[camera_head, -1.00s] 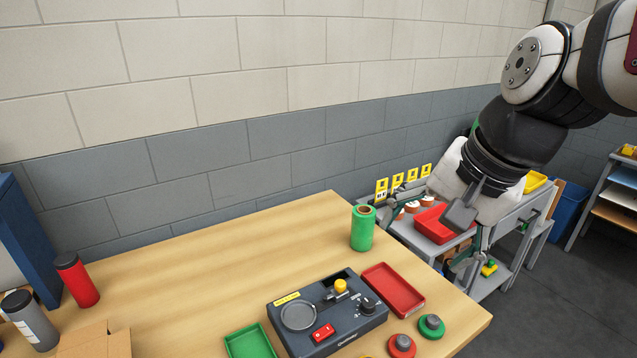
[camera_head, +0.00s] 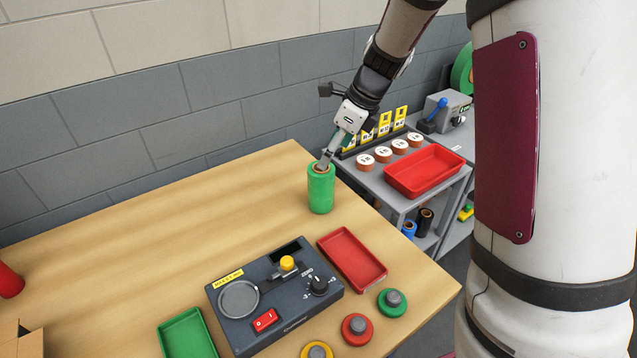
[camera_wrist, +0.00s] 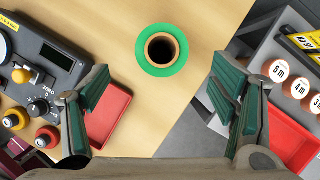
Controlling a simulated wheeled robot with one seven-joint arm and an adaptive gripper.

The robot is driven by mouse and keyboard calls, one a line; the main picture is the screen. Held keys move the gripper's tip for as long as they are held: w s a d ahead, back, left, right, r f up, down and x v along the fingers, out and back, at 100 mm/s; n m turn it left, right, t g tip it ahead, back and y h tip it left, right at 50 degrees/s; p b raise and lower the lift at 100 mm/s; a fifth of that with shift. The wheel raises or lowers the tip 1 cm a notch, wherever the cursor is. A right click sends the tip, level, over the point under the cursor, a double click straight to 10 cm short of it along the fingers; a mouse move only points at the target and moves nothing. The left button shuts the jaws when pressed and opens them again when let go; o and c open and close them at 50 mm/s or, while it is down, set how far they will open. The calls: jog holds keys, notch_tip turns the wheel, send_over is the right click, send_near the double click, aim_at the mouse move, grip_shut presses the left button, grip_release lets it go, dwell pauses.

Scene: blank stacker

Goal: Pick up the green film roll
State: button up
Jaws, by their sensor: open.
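The green film roll (camera_head: 321,190) stands upright on the wooden table near its back right corner in the head view. In the wrist view the roll (camera_wrist: 162,51) shows from above as a green ring around a brown core with a dark hole. My gripper (camera_wrist: 160,100) is open, with its two fingers wide apart and the roll ahead of them, between their lines. In the head view my gripper (camera_head: 326,160) is at the top of the roll, and part of it is hidden by my own wrist. I cannot tell whether it touches the roll.
A grey device (camera_head: 274,295) with a round plate and knobs sits on the table. A red tray (camera_head: 352,258), a green tray (camera_head: 187,335) and several round knobbed pieces lie around it. A grey cart (camera_head: 400,200) with a red bin (camera_head: 425,172) stands behind right. The table left of the roll is clear.

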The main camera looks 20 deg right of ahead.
aim_at(315, 180)
jog(key=x, duration=1.1)
jog(key=shift+w+f, duration=0.2)
jog(key=shift+f, duration=0.15)
jog(key=shift+a, duration=0.1)
jog(key=c, duration=1.6)
